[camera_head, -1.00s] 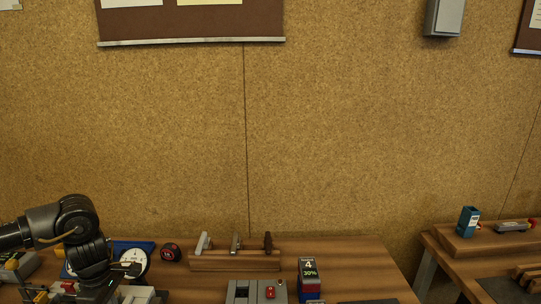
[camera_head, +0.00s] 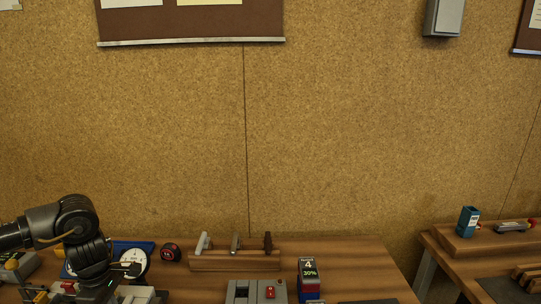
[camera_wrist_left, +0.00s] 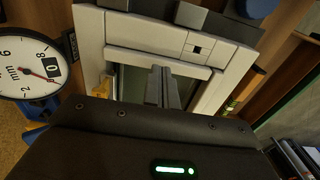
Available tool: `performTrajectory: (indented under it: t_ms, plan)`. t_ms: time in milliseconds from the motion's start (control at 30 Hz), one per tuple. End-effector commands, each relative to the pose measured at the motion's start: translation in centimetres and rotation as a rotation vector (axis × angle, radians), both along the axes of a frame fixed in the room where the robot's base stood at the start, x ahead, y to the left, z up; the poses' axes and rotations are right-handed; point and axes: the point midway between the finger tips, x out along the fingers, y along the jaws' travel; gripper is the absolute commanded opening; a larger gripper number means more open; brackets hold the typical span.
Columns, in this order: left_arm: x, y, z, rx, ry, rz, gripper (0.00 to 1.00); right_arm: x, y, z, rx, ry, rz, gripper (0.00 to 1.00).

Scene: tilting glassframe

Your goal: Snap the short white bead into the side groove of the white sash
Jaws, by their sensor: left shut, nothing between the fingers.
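The white sash (camera_wrist_left: 92,40) fills the upper middle of the left wrist view, with a second white bar (camera_wrist_left: 150,60) along the inside of its top rail. I cannot tell whether this inner bar is the short white bead. My left gripper (camera_wrist_left: 165,86) is shut and empty, its fingers pointing into the sash opening near that bar. In the head view the left arm hangs over a pale frame part (camera_head: 137,292) at the bottom left edge, and its fingertips are hidden there. My right gripper is not in view.
A dial gauge (camera_wrist_left: 29,68) stands left of the sash in the wrist view. Dark blocks (camera_wrist_left: 190,15) lie against the top rail.

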Motion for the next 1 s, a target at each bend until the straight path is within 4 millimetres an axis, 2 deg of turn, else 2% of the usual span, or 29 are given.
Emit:
performTrajectory:
  t_ms: [1000]
  plan:
    - [0.0, 0.0, -1.1, 0.000, 0.000, 0.000, 0.00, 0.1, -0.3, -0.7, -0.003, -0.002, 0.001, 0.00]
